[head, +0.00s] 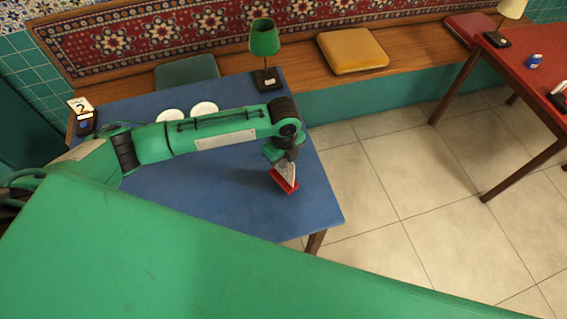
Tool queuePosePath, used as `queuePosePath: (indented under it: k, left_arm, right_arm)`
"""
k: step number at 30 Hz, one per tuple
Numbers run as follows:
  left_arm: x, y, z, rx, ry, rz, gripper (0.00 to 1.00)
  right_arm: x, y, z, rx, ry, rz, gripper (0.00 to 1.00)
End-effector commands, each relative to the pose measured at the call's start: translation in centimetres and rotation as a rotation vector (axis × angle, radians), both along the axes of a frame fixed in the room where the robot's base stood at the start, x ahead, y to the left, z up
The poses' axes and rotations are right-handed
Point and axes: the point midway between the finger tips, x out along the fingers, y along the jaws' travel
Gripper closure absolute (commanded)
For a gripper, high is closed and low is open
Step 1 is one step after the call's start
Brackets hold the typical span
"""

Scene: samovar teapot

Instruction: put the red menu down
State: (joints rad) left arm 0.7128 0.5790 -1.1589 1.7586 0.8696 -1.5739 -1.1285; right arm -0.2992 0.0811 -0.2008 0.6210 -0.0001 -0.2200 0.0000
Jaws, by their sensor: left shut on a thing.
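The red menu (284,182) is at the right part of the blue table (222,194), under the end of my left arm. It is tilted, with a pale printed face showing above a red edge. My left gripper (287,166) points down and is shut on the menu. The fingertips are small and partly hidden by the wrist. I cannot tell whether the menu's lower edge touches the table. My right gripper is not in view.
A green lamp (265,42), two white plates (204,108) and a number sign (80,106) stand on the blue table. A bench with a yellow cushion (352,50) runs behind. A red table (520,62) is at right. The table's front right is clear.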

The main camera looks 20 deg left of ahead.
Motion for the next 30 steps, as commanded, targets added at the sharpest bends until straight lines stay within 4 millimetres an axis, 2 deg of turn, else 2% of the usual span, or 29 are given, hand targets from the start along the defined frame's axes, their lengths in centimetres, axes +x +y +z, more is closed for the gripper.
queuePosePath:
  k: [3,6,16,18,20,30]
  left_arm:
    - [0.0,0.0,-1.8,0.002,0.003,0.001,1.0]
    - [0.0,0.0,-2.7,0.001,0.002,0.0,1.0]
    - [0.0,0.0,-3.0,0.0,0.0,0.0,1.0]
    - [0.0,0.0,-3.0,0.0,0.0,0.0,0.81]
    - [0.0,0.0,-3.0,0.0,0.0,0.0,0.73]
    - [0.0,0.0,-2.6,-0.001,-0.001,0.0,0.73]
  right_arm:
    - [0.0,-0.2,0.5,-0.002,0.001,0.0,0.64]
    - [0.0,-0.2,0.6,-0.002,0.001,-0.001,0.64]
    - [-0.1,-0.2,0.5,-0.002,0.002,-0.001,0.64]
    - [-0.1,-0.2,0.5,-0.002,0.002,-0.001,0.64]
    - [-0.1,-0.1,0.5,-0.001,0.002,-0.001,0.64]
    - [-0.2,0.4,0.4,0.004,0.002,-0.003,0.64]
